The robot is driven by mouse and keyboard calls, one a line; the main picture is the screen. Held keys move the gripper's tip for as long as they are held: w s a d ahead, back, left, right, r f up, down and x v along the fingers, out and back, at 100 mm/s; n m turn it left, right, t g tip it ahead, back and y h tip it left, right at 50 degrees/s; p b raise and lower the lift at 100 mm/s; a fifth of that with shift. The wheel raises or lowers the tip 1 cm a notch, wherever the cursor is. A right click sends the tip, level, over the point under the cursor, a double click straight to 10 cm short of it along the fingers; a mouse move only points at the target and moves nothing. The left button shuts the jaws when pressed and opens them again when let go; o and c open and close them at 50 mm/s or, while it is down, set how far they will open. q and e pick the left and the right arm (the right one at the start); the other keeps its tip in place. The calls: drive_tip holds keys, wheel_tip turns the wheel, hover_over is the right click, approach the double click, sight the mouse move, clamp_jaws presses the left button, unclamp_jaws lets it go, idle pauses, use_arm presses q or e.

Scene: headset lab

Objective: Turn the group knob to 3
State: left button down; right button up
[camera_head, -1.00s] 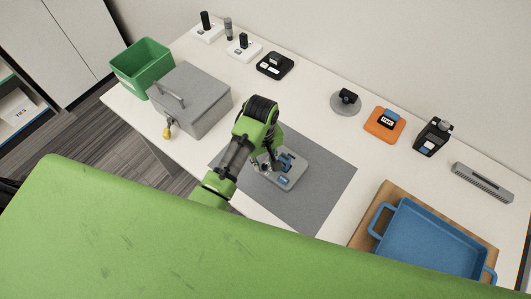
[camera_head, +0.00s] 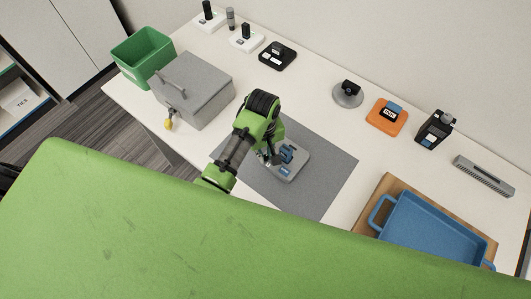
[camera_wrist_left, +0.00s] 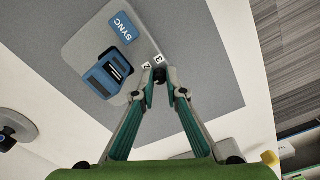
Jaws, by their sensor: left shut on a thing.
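A grey device (camera_head: 298,166) with a blue cradle (camera_head: 288,153) on top lies on the dark grey mat (camera_head: 325,180). In the left wrist view the device (camera_wrist_left: 85,42) shows a blue SYNC label (camera_wrist_left: 124,27), the cradle (camera_wrist_left: 104,73) and small number tags 2 (camera_wrist_left: 146,66) and 3 (camera_wrist_left: 159,60) at its edge. My left gripper (camera_head: 270,157) is over the device's left side. In the wrist view its fingertips (camera_wrist_left: 161,78) meet on the knob beside the tags. The knob is mostly hidden by the fingers, so its setting is unclear. My right gripper is out of view.
A grey box (camera_head: 197,95) with a yellow padlock and a green bin (camera_head: 143,52) stand left. A blue tray (camera_head: 425,230) lies right on a wooden board. Small devices, including an orange one (camera_head: 387,118), line the back. Bare table lies between them and the mat.

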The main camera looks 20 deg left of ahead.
use_arm(q)
drive_tip(key=m, duration=0.4)
drive_tip(key=shift+w+m, duration=0.1)
drive_tip(key=shift+m, duration=0.2)
drive_tip(key=m, duration=0.3)
drive_tip(key=shift+m, duration=0.3)
drive_tip(key=m, duration=0.3)
drive_tip(key=shift+m, duration=0.3)
drive_tip(key=m, duration=0.4)
idle(0.5)
drive_tip(key=c, duration=2)
unclamp_jaws()
drive_tip(key=shift+c, duration=0.2)
